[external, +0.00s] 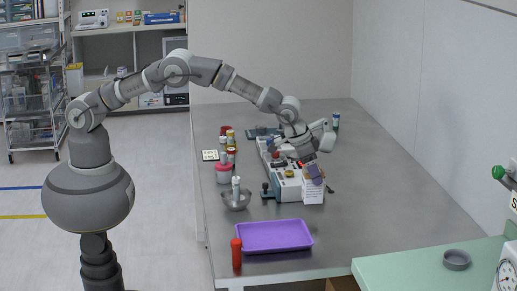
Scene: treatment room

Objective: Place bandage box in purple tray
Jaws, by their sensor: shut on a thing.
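The purple tray (273,236) lies empty near the front edge of the grey table. My gripper (313,175) is beyond the tray and to its right, in front of a white machine. It is shut on a small white box (313,193), which I take to be the bandage box. The box hangs upright below the fingers, and its print is too small to read. The fingertips are small and partly hidden by the gripper body. I cannot tell how high the box is above the table.
A red bottle (237,253) stands at the tray's left front corner. A metal bowl (236,201) with a white bottle is behind the tray. The white machine (285,184) is beside my gripper. Several jars stand at the table's left. The table right of the tray is clear.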

